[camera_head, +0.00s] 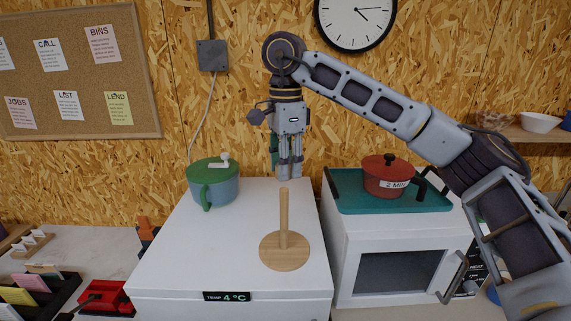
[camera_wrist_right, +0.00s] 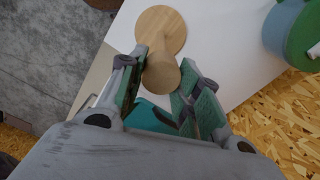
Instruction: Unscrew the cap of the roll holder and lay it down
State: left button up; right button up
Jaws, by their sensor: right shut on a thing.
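The roll holder, a round wooden base (camera_head: 285,252) with a thin upright post, stands on the white fridge top in the head view. No cap shows on the post top there. My right gripper (camera_head: 290,174) points down just above and slightly behind the post top. In the right wrist view the gripper (camera_wrist_right: 164,62) is shut on a rounded wooden piece, the cap (camera_wrist_right: 161,75). The holder's base (camera_wrist_right: 161,24) shows beyond it. My left gripper is not in view.
A blue pot with a green lid (camera_head: 214,184) stands at the back left of the white fridge top (camera_head: 190,250). A teal tray (camera_head: 352,204) with a red pot (camera_head: 388,178) lies on the microwave at right. The front left of the fridge top is clear.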

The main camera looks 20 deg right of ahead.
jog(key=shift+r+p, duration=0.8)
jog(key=shift+r, duration=0.25)
